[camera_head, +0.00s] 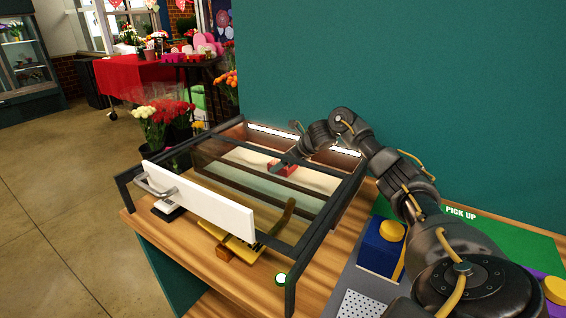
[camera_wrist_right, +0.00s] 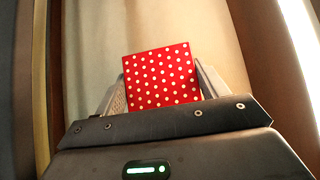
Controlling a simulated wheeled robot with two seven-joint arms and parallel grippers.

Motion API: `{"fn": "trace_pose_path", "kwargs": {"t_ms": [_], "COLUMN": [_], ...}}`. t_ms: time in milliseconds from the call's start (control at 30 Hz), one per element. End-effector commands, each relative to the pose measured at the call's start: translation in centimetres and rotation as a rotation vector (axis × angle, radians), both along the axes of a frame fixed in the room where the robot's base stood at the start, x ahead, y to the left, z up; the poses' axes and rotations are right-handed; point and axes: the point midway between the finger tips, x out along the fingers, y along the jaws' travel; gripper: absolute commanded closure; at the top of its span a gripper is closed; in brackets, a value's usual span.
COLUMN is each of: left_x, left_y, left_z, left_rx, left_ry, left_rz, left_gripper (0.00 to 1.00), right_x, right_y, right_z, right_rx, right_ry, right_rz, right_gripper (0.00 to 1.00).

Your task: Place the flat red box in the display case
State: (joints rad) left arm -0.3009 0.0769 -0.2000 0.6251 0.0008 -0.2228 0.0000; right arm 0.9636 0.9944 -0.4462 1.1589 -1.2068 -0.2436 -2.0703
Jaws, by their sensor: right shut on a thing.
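The flat red box with white dots (camera_wrist_right: 161,76) is between the fingers of my right gripper (camera_wrist_right: 160,92), which is shut on it. In the head view the red box (camera_head: 283,168) shows small inside the display case (camera_head: 362,178), near its back. The case has a dark frame, lit strips along its back and a white front panel (camera_head: 205,205) with a metal handle. My right arm reaches into the case from the right, and the gripper is partly hidden there. I cannot tell whether the box touches the case floor. My left gripper is not in view.
A green mat marked "PICK UP" (camera_head: 500,222) lies on the wooden counter. A yellow object (camera_head: 243,248) lies under the front panel. The case's dark bars surround my arm.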

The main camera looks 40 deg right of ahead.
Motion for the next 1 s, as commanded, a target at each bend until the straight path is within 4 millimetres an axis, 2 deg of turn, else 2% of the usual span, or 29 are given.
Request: {"fn": "trace_pose_path", "kwargs": {"t_ms": [333, 367, 533, 867, 1000], "left_x": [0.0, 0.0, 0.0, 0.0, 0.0], "left_y": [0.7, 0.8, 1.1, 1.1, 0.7], "left_z": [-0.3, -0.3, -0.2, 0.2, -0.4], "left_rx": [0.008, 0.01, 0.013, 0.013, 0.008], "left_ry": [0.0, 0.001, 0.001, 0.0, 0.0], "left_rz": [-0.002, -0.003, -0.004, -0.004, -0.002], "left_gripper": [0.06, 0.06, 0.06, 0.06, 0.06], "right_x": [0.0, 0.0, 0.0, 0.0, -1.2], "right_y": [0.0, 0.0, 0.0, 0.0, -0.5], "right_z": [-0.3, -0.4, -0.3, 0.3, 1.3], "right_rx": [0.0, -0.001, 0.0, 0.0, -0.004], "right_ry": [-0.001, 0.0, 0.0, -0.001, -0.003], "right_rz": [0.001, 0.001, 0.0, 0.0, 0.0], "right_gripper": [0.54, 0.26, 0.06, 0.06, 0.06]}}
